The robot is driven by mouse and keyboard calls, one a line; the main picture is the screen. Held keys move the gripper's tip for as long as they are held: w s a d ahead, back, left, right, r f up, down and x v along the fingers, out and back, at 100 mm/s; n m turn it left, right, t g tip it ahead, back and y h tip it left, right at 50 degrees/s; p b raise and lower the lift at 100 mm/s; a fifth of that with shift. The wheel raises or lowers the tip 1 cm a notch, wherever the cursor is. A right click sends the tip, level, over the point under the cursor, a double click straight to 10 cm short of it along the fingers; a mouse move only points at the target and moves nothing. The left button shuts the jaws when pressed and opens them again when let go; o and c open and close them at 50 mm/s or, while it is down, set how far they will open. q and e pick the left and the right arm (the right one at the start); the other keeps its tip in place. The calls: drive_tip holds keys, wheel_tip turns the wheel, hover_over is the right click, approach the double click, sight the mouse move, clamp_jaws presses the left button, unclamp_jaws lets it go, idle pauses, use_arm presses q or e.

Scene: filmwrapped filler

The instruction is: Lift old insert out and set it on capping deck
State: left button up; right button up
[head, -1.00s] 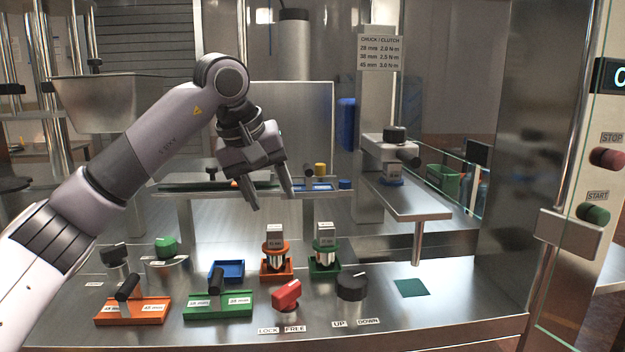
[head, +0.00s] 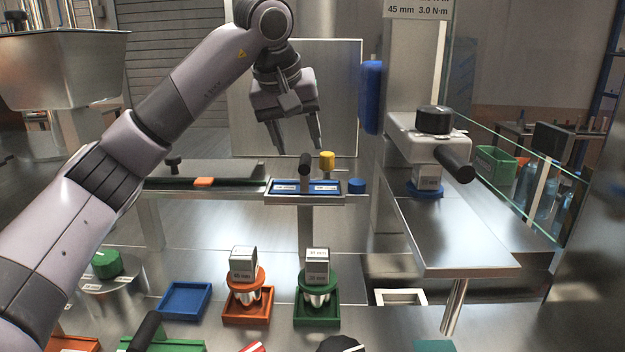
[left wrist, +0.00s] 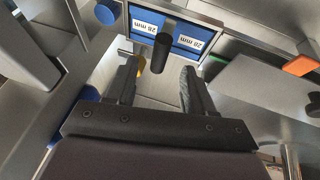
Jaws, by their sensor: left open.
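The blue insert (head: 275,193) carries two white labels and an upright black handle (head: 305,168). It sits in a steel bracket on the far side of the deck. In the left wrist view the blue insert (left wrist: 183,48) shows "28 mm" labels, and its black handle (left wrist: 161,52) points toward the camera. My left gripper (head: 298,147) is open and empty, fingers downward, appearing just above the handle. In the left wrist view the handle lies ahead of and between the fingertips (left wrist: 160,68), apart from both. The steel deck (head: 395,325) spreads out in front. My right gripper is not in view.
A yellow knob (head: 327,161) and a blue knob (head: 357,186) stand close to the insert. A chuck head (head: 425,130) overhangs a steel plate (head: 455,235) on the right. Orange (head: 247,320) and green (head: 317,321) trays hold labelled chucks; a blue tray (head: 184,301) is empty.

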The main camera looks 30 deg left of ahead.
sight(303, 160)
use_arm(q)
drive_tip(key=shift+w+f, duration=0.15)
drive_tip(key=shift+f, duration=0.65)
drive_tip(key=shift+p+x, duration=0.4)
drive_tip(key=shift+x, duration=1.95)
drive_tip(key=shift+d, duration=0.15)
clamp_jaws()
